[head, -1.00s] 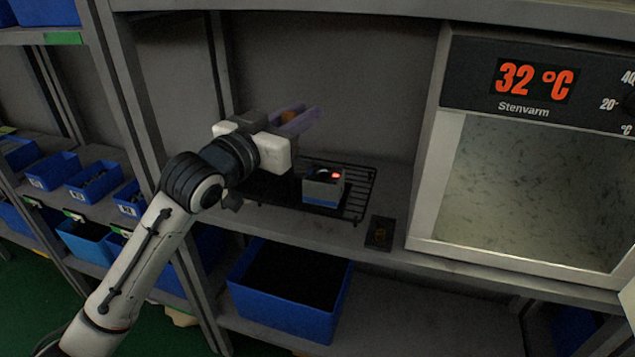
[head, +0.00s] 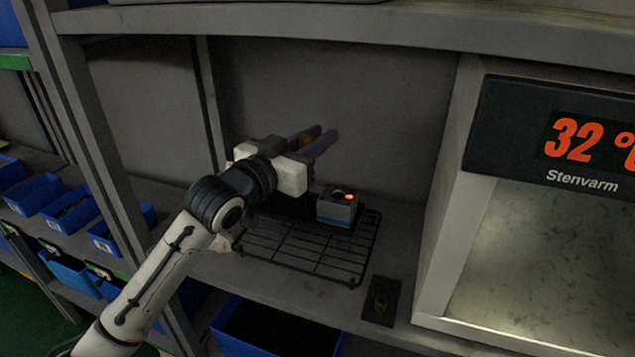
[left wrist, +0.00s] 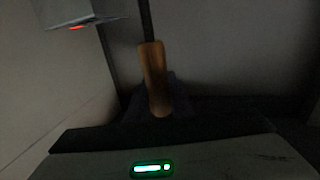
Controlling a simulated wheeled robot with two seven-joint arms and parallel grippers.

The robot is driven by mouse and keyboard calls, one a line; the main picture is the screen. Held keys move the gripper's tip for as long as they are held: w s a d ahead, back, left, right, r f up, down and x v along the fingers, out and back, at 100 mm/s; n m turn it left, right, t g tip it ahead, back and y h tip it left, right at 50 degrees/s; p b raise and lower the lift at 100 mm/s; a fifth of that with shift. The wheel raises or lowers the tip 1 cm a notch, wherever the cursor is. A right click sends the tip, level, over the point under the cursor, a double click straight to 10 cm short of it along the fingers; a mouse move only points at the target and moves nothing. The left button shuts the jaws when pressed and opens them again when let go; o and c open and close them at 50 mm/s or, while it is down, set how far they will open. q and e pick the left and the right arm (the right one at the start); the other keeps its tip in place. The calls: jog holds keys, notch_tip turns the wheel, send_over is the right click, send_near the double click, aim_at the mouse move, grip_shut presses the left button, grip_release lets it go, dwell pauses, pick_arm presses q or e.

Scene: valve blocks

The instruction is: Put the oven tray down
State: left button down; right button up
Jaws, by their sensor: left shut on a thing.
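My left gripper (head: 322,140) is shut on a brown handle (head: 308,136), which also shows between its fingers in the left wrist view (left wrist: 155,80). Below the gripper is the dark oven tray (head: 288,209), largely hidden by my arm. A grey and blue block (head: 338,208) with a red light seems to stand on the tray; its corner shows at top left in the left wrist view (left wrist: 85,12). The tray and block appear over the back of a black wire rack (head: 300,250) on the shelf. I cannot tell whether the tray touches it. My right gripper is not in view.
An oven (head: 545,140) reading 32 °C stands at the right. A shelf upright (head: 100,150) is left of my arm, with blue bins (head: 40,190) beyond. The rack's front is clear.

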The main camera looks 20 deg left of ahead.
pick_arm(q)
jog(key=shift+s+f, duration=0.1)
jog(key=shift+f, duration=2.9)
jog(key=c, duration=1.6)
grip_release()
jog(key=shift+f, duration=0.2)
jog(key=shift+o, duration=0.2)
jog(key=shift+r, duration=0.15)
jog(key=b+v, duration=0.1)
jog(key=v, duration=1.1)
